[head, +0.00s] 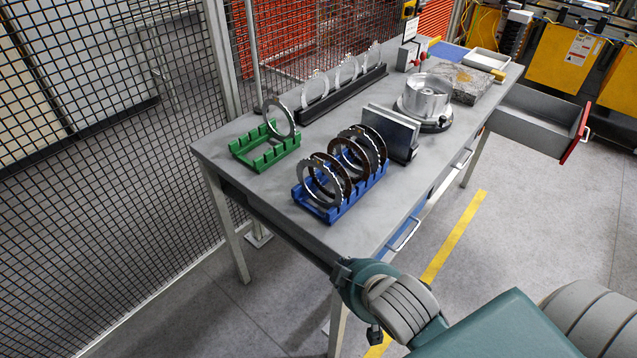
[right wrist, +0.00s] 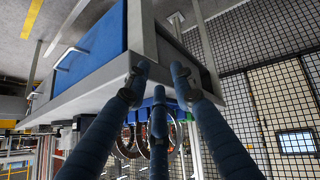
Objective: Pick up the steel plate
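In the head view a blue rack (head: 322,213) near the table's front holds several upright rings, silver steel ones (head: 306,192) and brown-faced ones between them. A green rack (head: 251,157) to its left holds one upright silver steel ring (head: 270,104). A long black rack (head: 345,95) behind holds several more silver rings. My right gripper (right wrist: 160,82) shows in the right wrist view with its three blue fingers spread and nothing between them. It is near the table's edge, with rings (right wrist: 126,143) seen past the fingers. Its fingertips are not distinct in the head view. My left gripper is not in view.
A block of grey plates (head: 391,132) stands beside the blue rack, and a round metal housing (head: 427,97) stands behind it. A red-fronted drawer (head: 545,115) sticks out on the right. A mesh fence (head: 130,150) runs along the left. Bare tabletop (head: 225,190) lies at the front left.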

